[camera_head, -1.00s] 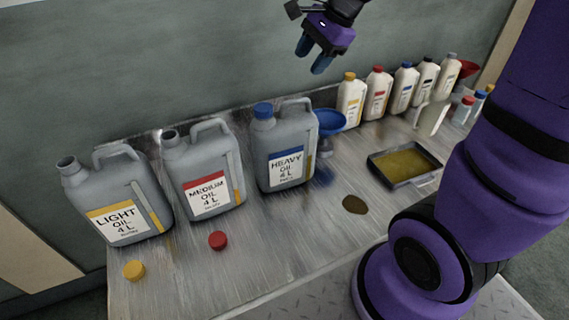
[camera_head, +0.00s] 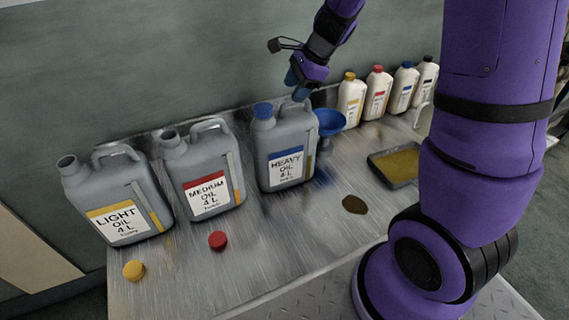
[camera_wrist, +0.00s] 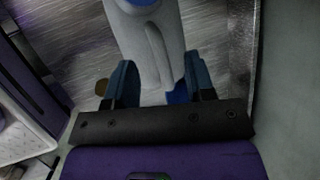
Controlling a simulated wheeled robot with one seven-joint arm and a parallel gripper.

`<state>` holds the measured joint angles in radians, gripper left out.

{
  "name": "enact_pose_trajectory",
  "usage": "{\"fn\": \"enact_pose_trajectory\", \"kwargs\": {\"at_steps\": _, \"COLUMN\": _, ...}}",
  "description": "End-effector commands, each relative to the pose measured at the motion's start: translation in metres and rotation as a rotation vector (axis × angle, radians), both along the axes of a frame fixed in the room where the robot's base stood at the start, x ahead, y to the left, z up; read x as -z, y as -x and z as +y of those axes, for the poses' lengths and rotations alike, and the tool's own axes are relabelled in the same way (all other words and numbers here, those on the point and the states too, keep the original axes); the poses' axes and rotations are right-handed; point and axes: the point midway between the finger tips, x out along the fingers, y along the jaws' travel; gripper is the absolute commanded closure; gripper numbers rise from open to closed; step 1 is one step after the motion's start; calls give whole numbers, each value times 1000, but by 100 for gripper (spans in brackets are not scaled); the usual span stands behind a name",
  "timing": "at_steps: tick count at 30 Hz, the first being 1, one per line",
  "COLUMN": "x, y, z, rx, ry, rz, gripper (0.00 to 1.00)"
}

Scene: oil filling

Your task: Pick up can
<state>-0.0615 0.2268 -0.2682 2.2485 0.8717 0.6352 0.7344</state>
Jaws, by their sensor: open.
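The heavy oil can (camera_head: 287,150) is grey, with a blue cap and a blue-striped label, and stands upright on the metal bench. My gripper (camera_head: 297,88) is open at the top of this can, by its handle. In the wrist view, grey can parts (camera_wrist: 152,45) lie between the two blue fingers of my gripper (camera_wrist: 162,82); contact cannot be told. The medium oil can (camera_head: 203,170) and the light oil can (camera_head: 118,195) stand to the left, both uncapped.
A blue funnel (camera_head: 330,122) stands just right of the heavy can. Several white bottles (camera_head: 378,93) line the wall. A tray (camera_head: 395,165) of yellowish oil and a dark spill (camera_head: 354,204) lie right. A red cap (camera_head: 217,240) and yellow cap (camera_head: 134,270) lie in front.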

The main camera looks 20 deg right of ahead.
Motion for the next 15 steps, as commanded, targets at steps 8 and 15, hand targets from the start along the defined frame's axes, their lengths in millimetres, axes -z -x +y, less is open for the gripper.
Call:
{"fn": "enact_pose_trajectory", "kwargs": {"at_steps": 8, "x": 34, "y": -8, "z": 9, "rx": 1, "ry": 2, "rz": 2, "gripper": 50}}
{"fn": "enact_pose_trajectory", "kwargs": {"at_steps": 15, "x": 38, "y": -9, "z": 11, "rx": 1, "ry": 2, "rz": 0, "gripper": 50}}
